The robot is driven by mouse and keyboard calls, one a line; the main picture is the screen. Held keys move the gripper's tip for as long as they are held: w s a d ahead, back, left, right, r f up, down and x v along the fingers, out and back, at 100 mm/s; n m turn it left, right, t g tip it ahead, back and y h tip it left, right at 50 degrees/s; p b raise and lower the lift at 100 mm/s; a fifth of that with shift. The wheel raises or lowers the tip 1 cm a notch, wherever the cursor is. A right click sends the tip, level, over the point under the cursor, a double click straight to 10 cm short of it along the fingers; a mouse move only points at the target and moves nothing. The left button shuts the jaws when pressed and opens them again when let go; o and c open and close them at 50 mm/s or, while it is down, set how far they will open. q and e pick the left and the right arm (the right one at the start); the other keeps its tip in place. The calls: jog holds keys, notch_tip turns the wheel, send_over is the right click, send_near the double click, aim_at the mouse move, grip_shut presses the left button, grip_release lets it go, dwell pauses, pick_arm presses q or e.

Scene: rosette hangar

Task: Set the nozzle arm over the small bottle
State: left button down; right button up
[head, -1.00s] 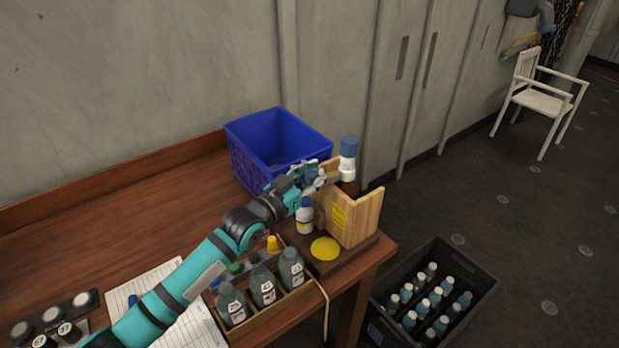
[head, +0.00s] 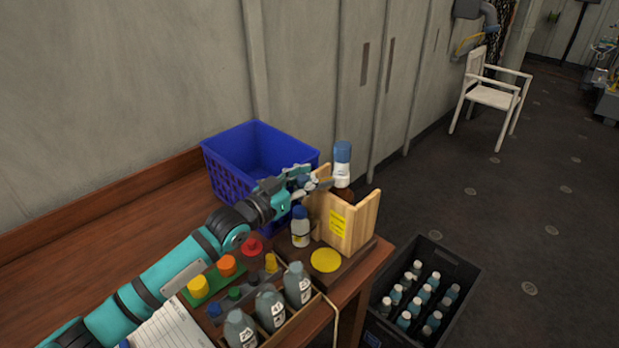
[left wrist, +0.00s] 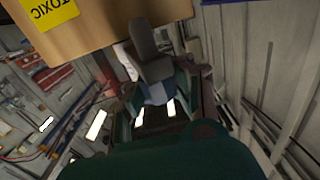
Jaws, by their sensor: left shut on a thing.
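A tall bottle with a blue-and-white pump head (head: 342,165) stands in an open wooden holder (head: 358,222) with a yellow label. The small white bottle with a blue cap (head: 300,227) stands upright in front of the holder's left side. My left gripper (head: 316,184) is shut on a short grey piece beside the pump head, seemingly the nozzle arm, above and slightly right of the small bottle. In the left wrist view a dark grey piece (left wrist: 150,52) shows at the fingers, near the "TOXIC" board. The fingers partly hide the nozzle's tip. My right gripper is out of view.
A blue basket (head: 225,178) stands behind my gripper. A yellow disc (head: 325,260) lies in front of the holder. Grey bottles (head: 270,308) in a rack and coloured caps (head: 228,265) fill the front. A black crate (head: 460,290) of bottles is on the floor right.

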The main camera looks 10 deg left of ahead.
pick_arm(q)
jog(key=c, duration=1.6)
grip_release()
jog(key=shift+a+f, duration=0.25)
jog(key=shift+a, duration=0.25)
jog(key=o, duration=0.5)
jog(key=shift+s+a+r, duration=0.1)
jog(key=shift+s+a, duration=0.1)
jog(key=shift+a, duration=0.2)
jog(key=shift+c, duration=0.2)
jog(key=shift+o, duration=0.6)
jog(key=shift+d+r, duration=0.1)
jog(key=shift+d, duration=0.25)
jog(key=v, duration=1.2)
